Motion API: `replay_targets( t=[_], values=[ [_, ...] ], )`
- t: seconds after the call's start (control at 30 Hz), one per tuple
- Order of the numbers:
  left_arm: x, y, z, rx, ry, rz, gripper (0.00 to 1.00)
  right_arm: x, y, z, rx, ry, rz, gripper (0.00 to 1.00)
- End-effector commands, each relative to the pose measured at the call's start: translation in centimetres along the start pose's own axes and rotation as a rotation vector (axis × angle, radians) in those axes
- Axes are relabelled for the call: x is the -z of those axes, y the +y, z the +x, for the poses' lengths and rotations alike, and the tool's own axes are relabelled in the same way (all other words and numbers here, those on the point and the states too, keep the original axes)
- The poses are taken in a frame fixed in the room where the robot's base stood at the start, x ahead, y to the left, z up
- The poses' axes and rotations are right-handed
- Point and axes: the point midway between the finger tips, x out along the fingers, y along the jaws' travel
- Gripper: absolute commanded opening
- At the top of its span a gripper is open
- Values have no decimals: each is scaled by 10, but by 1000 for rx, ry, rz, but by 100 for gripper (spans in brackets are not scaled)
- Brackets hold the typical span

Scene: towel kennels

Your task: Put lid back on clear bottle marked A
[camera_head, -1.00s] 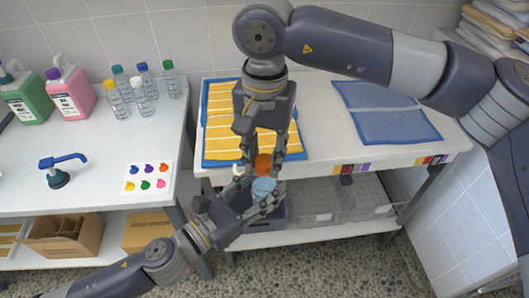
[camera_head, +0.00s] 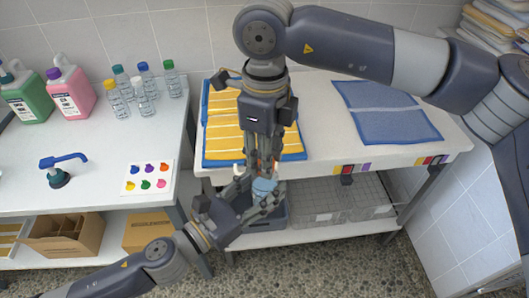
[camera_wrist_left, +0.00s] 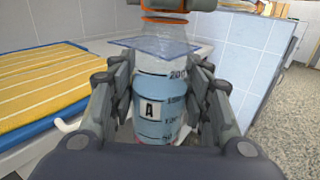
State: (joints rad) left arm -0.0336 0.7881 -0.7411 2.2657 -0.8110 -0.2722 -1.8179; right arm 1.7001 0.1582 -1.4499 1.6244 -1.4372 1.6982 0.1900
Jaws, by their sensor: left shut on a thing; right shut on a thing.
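The clear bottle marked A (camera_wrist_left: 152,112) stands upright in my left gripper (camera_wrist_left: 160,105), which is shut around its body. Its blue body also shows in the head view (camera_head: 263,187), between the fingers of my left gripper (camera_head: 262,192). The orange lid (camera_wrist_left: 165,17) is at the top of the bottle's clear neck in the left wrist view. My right gripper (camera_head: 263,160) points down from above and is shut on the lid, which its fingers mostly hide in the head view. I cannot tell whether the lid is fully seated.
A blue mat (camera_head: 390,122) lies to the right. Small capped bottles (camera_head: 140,95) stand on the left table. A wire basket (camera_head: 325,205) sits on the lower shelf.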

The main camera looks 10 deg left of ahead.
Motion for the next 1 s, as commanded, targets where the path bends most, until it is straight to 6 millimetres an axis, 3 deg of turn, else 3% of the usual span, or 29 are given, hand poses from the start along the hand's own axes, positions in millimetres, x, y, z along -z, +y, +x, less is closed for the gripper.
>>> replay_targets(
  t=[1.0],
  values=[
    [1, -1, 0, 3, 1, 0, 0, 1, -2, 0, 7, -3, 1723, 22]
  ],
)
